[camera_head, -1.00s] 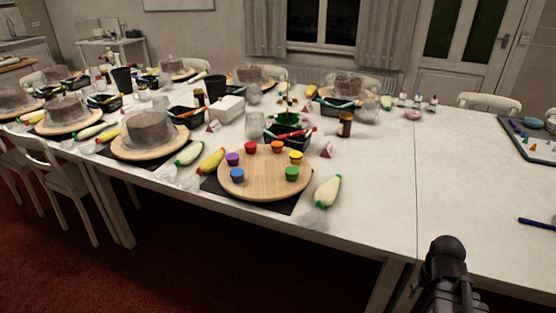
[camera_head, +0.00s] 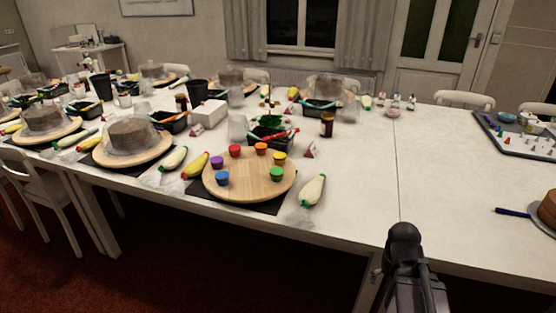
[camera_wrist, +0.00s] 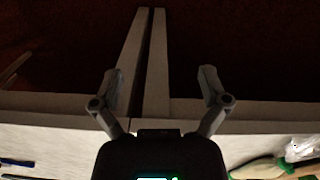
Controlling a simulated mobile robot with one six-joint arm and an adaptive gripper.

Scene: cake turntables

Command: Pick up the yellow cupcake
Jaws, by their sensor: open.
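The yellow cupcake (camera_head: 280,158) stands on the right back part of a round wooden turntable (camera_head: 248,183) in the head view. Orange, red, purple, blue and green cupcakes stand around the same board. The green cupcake (camera_head: 276,174) is just in front of the yellow one, and the orange cupcake (camera_head: 261,148) is behind it to the left. My gripper (camera_wrist: 160,85) is open and empty in the wrist view, with its two fingers spread over the table edge and dark red floor. The yellow cupcake does not show in the wrist view. In the head view my arm is at the lower right, apart from the turntable.
Piping bags lie on both sides of the turntable, a white one (camera_head: 313,190) at right and a yellow one (camera_head: 196,165) at left. A black tray (camera_head: 270,138) and a brown jar (camera_head: 327,124) stand behind.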

